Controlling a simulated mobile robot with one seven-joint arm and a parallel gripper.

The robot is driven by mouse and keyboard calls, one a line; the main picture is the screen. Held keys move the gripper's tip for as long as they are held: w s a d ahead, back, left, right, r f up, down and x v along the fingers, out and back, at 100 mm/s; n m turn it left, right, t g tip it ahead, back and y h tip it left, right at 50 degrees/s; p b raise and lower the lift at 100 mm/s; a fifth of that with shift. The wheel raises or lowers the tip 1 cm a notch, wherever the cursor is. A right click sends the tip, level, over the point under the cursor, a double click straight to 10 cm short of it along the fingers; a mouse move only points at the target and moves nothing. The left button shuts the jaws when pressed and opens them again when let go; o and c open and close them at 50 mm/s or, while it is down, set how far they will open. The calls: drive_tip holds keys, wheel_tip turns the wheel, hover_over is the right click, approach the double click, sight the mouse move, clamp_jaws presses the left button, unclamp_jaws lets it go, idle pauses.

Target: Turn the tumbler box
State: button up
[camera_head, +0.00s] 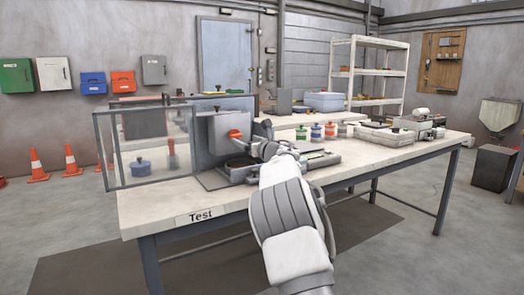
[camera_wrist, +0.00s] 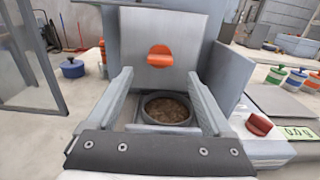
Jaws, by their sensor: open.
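The tumbler box appears to be the grey box (camera_head: 218,130) on the workbench, with an orange-red handle (camera_head: 235,134) on its face. In the wrist view the box face (camera_wrist: 185,27) stands upright ahead of me, with the handle (camera_wrist: 160,56) near its middle. A round container of brown pellets (camera_wrist: 166,109) sits below it. My gripper (camera_wrist: 161,78) is open and empty, its two fingers spread on either side of the container in the picture, with the handle apart ahead of them. In the head view my gripper (camera_head: 256,146) is partly hidden by my arm.
A clear guard panel (camera_head: 115,150) stands left of the box, with a blue pot (camera_head: 140,167) behind it. A red knob (camera_wrist: 259,124) is at right in the wrist view. Coloured jars (camera_head: 316,132) and equipment (camera_head: 385,134) stand farther right. The bench's front left is clear.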

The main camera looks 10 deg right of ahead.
drive_tip(key=v, duration=0.9)
drive_tip(key=shift+s, duration=0.35)
